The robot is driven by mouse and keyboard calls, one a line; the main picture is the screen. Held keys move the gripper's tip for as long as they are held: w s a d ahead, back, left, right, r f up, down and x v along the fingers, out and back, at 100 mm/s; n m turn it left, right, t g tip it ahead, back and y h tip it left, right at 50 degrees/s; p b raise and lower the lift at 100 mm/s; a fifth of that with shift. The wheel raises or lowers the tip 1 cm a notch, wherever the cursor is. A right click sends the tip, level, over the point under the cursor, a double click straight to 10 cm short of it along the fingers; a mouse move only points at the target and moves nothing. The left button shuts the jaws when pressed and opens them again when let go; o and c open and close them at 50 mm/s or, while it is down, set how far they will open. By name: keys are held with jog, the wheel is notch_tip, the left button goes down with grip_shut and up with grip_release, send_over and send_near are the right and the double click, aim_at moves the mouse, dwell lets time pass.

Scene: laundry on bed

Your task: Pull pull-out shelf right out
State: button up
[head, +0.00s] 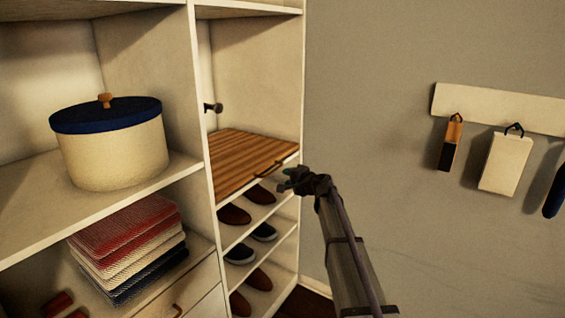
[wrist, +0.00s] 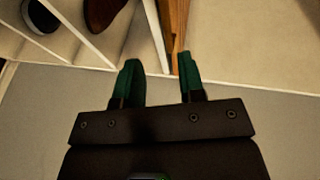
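The pull-out shelf (head: 243,155) is a slatted brown wooden board in the right column of the closet. Its front edge looks about level with the closet front. A dark bar handle (head: 268,170) is on that front edge, near its right part. My gripper (head: 283,181) is just in front and to the right of the handle, apparently close to it. The shelf's wooden edge (wrist: 181,22) shows just beyond the right fingertip. Contact with the handle cannot be told.
Shoe shelves with several shoes (head: 234,214) lie below the pull-out shelf. A dark knob (head: 213,107) is on the inner wall above it. A round lidded box (head: 112,145) and folded cloths (head: 128,245) are at left. A hook rail (head: 490,107) hangs on the right wall.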

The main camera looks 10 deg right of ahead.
aim_at(275, 170)
jog(key=shift+m+t+h, duration=0.3)
jog(key=shift+m+t, duration=0.1)
jog(key=x, duration=0.3)
jog(key=b+x, duration=0.1)
jog(key=x, duration=0.3)
jog(key=b+x, duration=0.1)
jog(key=x, duration=0.2)
jog(key=shift+w+a+r, duration=0.1)
jog(key=shift+w+r, duration=0.15)
jog(key=shift+w, duration=0.1)
grip_shut()
jog(key=shift+s, duration=0.1)
